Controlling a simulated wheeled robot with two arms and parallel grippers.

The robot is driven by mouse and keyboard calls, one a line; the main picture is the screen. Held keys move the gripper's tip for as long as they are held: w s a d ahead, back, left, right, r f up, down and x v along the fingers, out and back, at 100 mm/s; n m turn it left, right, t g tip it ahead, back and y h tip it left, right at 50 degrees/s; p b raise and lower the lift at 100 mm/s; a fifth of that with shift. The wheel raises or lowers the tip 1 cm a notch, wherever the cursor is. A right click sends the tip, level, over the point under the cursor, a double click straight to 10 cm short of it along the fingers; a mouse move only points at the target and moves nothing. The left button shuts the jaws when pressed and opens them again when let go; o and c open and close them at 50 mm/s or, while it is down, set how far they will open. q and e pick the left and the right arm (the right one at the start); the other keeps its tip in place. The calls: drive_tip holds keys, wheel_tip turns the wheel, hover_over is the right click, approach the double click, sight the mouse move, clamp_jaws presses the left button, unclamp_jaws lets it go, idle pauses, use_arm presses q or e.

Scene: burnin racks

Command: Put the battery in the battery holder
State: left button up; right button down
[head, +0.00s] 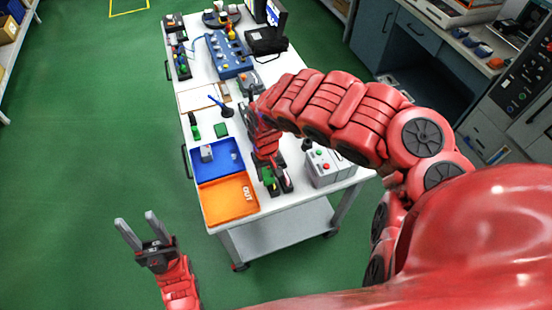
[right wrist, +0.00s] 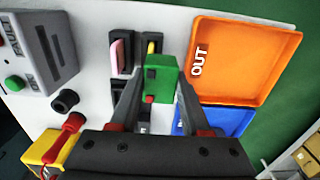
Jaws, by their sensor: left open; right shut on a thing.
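A green block with a red spot, which looks like the battery (right wrist: 160,76), is between the fingers of my right gripper (right wrist: 160,82) in the right wrist view. The gripper is shut on it. Just beyond it are black slotted parts (right wrist: 119,60), one with a pink piece and one with a yellow piece; they look like the battery holder. I cannot tell whether the block touches them. In the head view the green block (head: 268,178) is at the table's near part, below my right arm. My left gripper (head: 137,219) is open and empty, off the table over the floor.
An orange tray (head: 228,205) marked OUT and a blue tray (head: 230,163) lie left of the right gripper. A grey box with buttons (head: 325,168) stands to its right. Green pieces (head: 221,130) and a blue instrument (head: 228,55) are farther up the table.

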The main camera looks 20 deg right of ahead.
drive_tip(key=w+d+b, duration=0.1)
drive_tip(key=w+b, duration=0.1)
drive_tip(key=b, duration=0.2)
drive_tip(key=w+d+f+b, duration=0.1)
drive_tip(key=w+b, duration=0.2)
drive_tip(key=b, duration=0.1)
drive_tip(key=w+d+f+b, duration=0.1)
drive_tip(key=w+d+b, duration=0.1)
drive_tip(key=b, duration=0.1)
drive_tip(key=shift+w+d+b, duration=0.1)
drive_tip(key=shift+w+b, duration=0.15)
drive_tip(key=shift+b, duration=0.15)
drive_tip(key=w, duration=0.1)
drive_tip(key=w+d+r, duration=0.1)
drive_tip(key=shift+w+d, duration=0.25)
drive_tip(key=shift+w, duration=0.05)
drive_tip(key=shift+w+d, duration=0.1)
drive_tip(key=shift+d, duration=0.05)
drive_tip(key=shift+f+p, duration=0.5)
drive_tip(key=shift+f, duration=1.3)
drive_tip(key=shift+f+b, duration=0.4)
drive_tip(key=shift+f, duration=0.25)
drive_tip(key=shift+c, duration=1.8)
unclamp_jaws()
